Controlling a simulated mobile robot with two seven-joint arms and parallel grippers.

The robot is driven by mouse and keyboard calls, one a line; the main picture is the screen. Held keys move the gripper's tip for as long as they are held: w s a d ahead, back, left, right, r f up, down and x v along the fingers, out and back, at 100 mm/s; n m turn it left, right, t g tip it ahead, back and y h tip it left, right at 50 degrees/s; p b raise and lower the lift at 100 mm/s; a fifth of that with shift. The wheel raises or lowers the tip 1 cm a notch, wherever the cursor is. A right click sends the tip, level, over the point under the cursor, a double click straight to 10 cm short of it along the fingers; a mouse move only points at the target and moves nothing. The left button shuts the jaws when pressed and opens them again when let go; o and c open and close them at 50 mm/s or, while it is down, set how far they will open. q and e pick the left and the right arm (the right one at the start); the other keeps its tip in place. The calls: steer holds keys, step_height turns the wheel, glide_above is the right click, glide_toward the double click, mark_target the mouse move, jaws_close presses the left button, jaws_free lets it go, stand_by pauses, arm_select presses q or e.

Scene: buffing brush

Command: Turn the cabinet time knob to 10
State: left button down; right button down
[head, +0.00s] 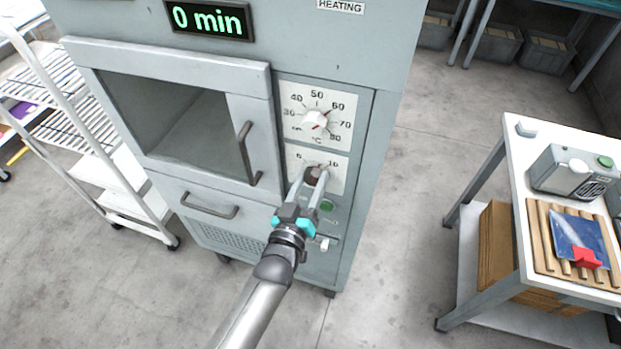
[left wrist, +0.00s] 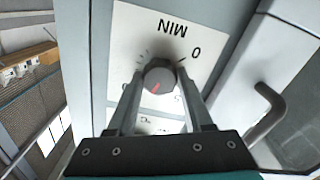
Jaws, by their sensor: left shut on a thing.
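The grey cabinet (head: 355,190) stands in the middle of the head view. Its time knob (left wrist: 160,72) is a round dark grey knob with a red mark, on a white plate (left wrist: 128,38) lettered MIN, upside down in the left wrist view. The red mark is on the knob's lower side there. My left gripper (head: 314,177) is shut on the time knob, one finger on each side. In the head view the fingers partly cover the knob and its scale; a 10 shows at upper right. The green display (head: 208,19) reads 0 min. My right gripper is not in view.
The temperature knob (head: 314,120) sits just above the time knob. The door handle (head: 247,150) sticks out to the left, and a green button (head: 327,206) lies below. A wire rack (head: 95,150) stands left and a white table (head: 515,150) right; floor between is clear.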

arm_select(q)
steer(key=m, duration=0.4)
steer(key=shift+m, duration=0.4)
steer(key=shift+p, duration=0.3)
steer(key=shift+c, duration=1.5)
jaws_free()
steer(key=shift+s, duration=0.1)
steer(key=v, duration=1.5)
